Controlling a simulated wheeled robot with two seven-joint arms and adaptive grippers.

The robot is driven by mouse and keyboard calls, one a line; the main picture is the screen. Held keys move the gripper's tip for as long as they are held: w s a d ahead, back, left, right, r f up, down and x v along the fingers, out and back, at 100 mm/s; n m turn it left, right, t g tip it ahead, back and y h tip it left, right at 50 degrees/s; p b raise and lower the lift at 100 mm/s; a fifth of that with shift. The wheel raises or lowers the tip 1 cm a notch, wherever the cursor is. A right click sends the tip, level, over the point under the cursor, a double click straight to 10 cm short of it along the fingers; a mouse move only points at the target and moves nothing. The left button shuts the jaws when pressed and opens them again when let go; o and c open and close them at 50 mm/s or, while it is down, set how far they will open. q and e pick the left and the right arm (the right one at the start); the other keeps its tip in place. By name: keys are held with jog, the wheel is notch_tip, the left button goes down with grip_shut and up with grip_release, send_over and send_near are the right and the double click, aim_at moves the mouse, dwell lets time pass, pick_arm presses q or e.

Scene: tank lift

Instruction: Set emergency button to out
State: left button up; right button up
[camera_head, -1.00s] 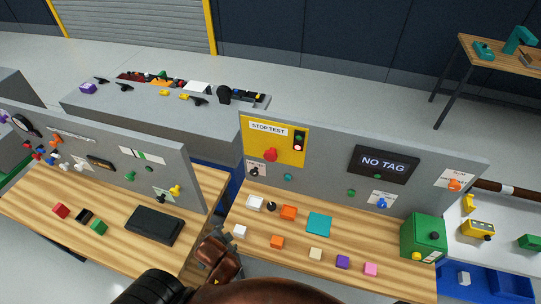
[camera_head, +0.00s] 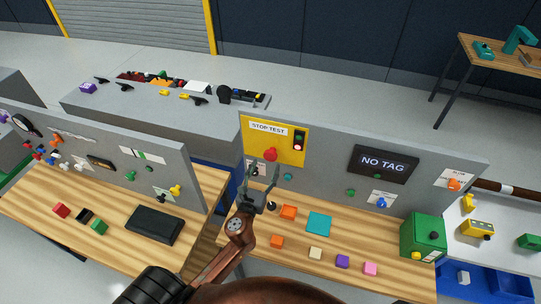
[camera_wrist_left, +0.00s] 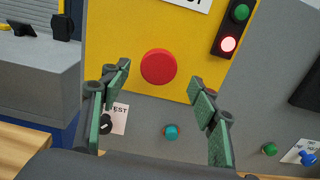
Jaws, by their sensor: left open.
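The emergency button is a red round knob (camera_head: 270,154) on the yellow STOP TEST panel (camera_head: 260,143) of the grey upright board. In the left wrist view the red button (camera_wrist_left: 158,66) lies ahead, between the two fingers and apart from them. My left gripper (camera_head: 262,174) is open and empty, just below and in front of the button; it also shows in the left wrist view (camera_wrist_left: 160,85). A small traffic light (camera_head: 299,141) beside the button has its red lamp lit in the left wrist view (camera_wrist_left: 228,43). My right gripper is not in view.
Below the board, the wooden table holds several blocks, including an orange one (camera_head: 288,212) and a teal square (camera_head: 319,224). A teal knob (camera_head: 288,177) is right of the gripper. A NO TAG display (camera_head: 384,164) and green box (camera_head: 423,236) stand right.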

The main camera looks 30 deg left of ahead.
aim_at(270, 157)
pick_arm(q)
jog(key=x, duration=0.7)
jog(key=shift+w+a, duration=0.1)
jog(key=shift+w, duration=0.05)
jog(key=shift+c, duration=0.6)
grip_shut()
